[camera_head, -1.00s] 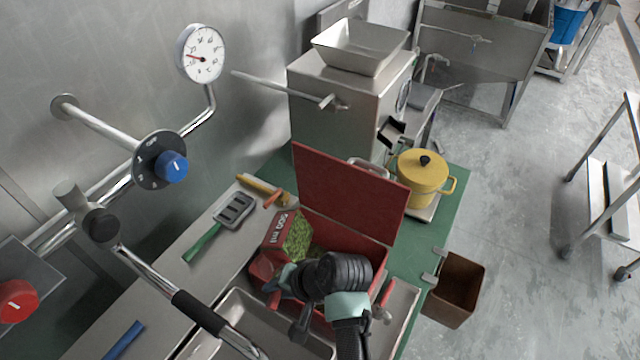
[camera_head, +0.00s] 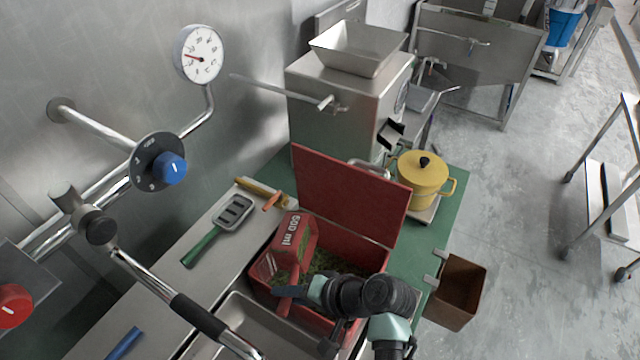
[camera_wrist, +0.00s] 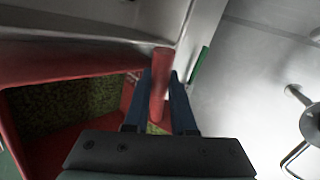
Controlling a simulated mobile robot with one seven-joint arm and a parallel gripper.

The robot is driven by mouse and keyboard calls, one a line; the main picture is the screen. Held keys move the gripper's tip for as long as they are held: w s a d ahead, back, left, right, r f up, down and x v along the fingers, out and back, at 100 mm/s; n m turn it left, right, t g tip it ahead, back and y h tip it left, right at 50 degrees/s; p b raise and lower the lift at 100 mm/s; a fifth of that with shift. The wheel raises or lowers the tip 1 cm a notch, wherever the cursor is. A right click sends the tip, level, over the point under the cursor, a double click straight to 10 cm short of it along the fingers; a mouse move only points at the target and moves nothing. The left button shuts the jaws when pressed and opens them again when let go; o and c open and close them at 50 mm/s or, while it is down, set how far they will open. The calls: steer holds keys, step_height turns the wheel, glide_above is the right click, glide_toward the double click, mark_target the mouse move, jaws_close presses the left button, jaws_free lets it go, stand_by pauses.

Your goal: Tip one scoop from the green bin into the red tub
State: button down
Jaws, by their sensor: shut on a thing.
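The red tub (camera_head: 262,272) stands open, with its red lid (camera_head: 345,195) raised behind it. Green beans (camera_head: 345,264) show inside it. My gripper (camera_head: 310,289) is shut on the scoop's handle above the tub's front. In the wrist view the red handle (camera_wrist: 160,72) stands between my fingers (camera_wrist: 160,108). I cannot make out a green bin.
A steel pan (camera_head: 232,312) sits in front of the tub. A slotted spatula with a green handle (camera_head: 201,246) lies left. A yellow pot (camera_head: 422,178) and a steel grinder (camera_head: 338,105) stand behind. A brown box (camera_head: 455,290) hangs at the right edge.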

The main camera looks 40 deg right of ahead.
steer(key=shift+s+d, duration=0.15)
steer(key=shift+d, duration=0.1)
steer(key=shift+t, duration=0.3)
steer(key=shift+s+d+t+y+b, duration=0.2)
steer(key=shift+s+t+y+b, duration=0.2)
steer(key=shift+t+y+b, duration=0.65)
steer(key=shift+s+d+f+m+t+y+b, duration=0.15)
steer(key=shift+s+d+t+y+b, duration=0.3)
steer(key=shift+t+b, duration=0.9)
steer(key=shift+s+d+r+m+t+y+b, duration=0.15)
steer(key=shift+t+y+b, duration=0.3)
steer(key=shift+b, duration=1.65)
steer(key=shift+a, duration=0.1)
